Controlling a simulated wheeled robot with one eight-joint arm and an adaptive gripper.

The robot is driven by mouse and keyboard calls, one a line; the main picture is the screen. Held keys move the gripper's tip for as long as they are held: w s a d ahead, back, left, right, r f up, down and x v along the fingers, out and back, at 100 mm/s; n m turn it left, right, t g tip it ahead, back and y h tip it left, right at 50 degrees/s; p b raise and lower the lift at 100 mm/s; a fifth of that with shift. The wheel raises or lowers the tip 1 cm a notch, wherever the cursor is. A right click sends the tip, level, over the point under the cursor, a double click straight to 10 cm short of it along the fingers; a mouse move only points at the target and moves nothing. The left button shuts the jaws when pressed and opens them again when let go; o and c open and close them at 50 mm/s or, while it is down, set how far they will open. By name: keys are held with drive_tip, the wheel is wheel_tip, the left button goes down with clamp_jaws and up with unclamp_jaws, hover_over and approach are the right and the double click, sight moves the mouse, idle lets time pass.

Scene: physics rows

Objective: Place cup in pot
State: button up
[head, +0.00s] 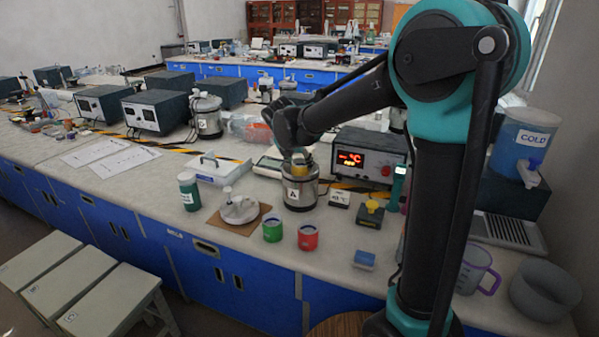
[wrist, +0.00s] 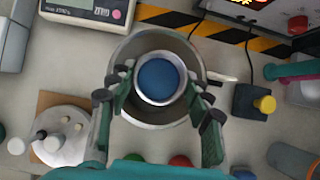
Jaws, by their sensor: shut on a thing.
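The pot is a metal vessel marked A (head: 300,194) on the bench; its open mouth shows in the wrist view (wrist: 133,48). My gripper (head: 299,155) is right above the pot, pointing down. It is shut on a cup with a blue inside (wrist: 160,80), one finger on each side. The cup's yellow side (head: 299,170) shows in the head view at the pot's mouth, upright. In the wrist view the cup lies within the pot's rim. How deep it sits, and whether it touches the pot's bottom, is hidden.
A green cup (head: 272,230) and a red cup (head: 308,238) stand in front of the pot. A round lid (head: 238,209) lies on a brown board at left. A red-display box (head: 367,160) is behind right. A yellow-knobbed block (head: 371,213) stands at right.

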sight(300, 171)
drive_tip(key=shift+f, duration=1.8)
drive_tip(key=shift+f, duration=0.1)
drive_tip(key=o, duration=1.1)
drive_tip(key=v, duration=1.2)
